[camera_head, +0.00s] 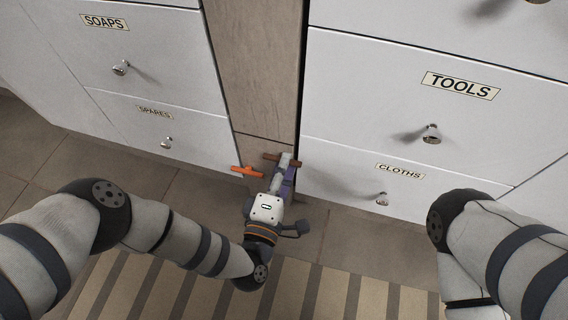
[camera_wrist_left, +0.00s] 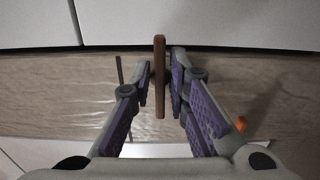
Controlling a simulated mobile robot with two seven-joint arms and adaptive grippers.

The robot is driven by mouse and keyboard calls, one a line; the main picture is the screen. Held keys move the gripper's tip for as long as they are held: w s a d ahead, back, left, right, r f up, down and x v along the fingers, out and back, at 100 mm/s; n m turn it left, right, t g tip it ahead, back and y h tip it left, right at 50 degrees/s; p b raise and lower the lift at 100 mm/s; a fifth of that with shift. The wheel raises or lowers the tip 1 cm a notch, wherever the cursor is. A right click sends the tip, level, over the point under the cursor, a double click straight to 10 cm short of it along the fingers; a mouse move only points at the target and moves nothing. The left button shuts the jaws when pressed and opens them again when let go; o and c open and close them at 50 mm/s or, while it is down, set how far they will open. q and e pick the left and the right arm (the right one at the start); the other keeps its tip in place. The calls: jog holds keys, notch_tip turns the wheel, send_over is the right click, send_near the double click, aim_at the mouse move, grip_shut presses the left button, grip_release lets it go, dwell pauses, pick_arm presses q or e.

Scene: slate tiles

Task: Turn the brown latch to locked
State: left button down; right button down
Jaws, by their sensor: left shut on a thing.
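The brown latch (camera_head: 270,156) is a short bar at the lower part of the wooden panel between the two cabinets. It lies nearly level in the head view, and my gripper covers part of it. My left gripper (camera_head: 288,163) is shut on it. In the left wrist view, the latch (camera_wrist_left: 159,80) stands upright in the picture between the purple-padded fingers of the left gripper (camera_wrist_left: 161,78). No lock marking is readable. My right gripper is out of view; only part of the right arm shows.
An orange handle (camera_head: 247,170) sits close left of the brown latch and also shows in the left wrist view (camera_wrist_left: 241,124). White labelled drawers with knobs (camera_head: 432,134) flank the wooden panel (camera_head: 258,70). A striped rug (camera_head: 335,290) lies on the tiled floor.

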pick_arm(q)
jog(key=shift+w+a, duration=0.1)
dwell(0.5)
jog(key=c, duration=1.7)
grip_release()
jog(key=v, duration=0.7)
jog(key=shift+s, duration=0.25)
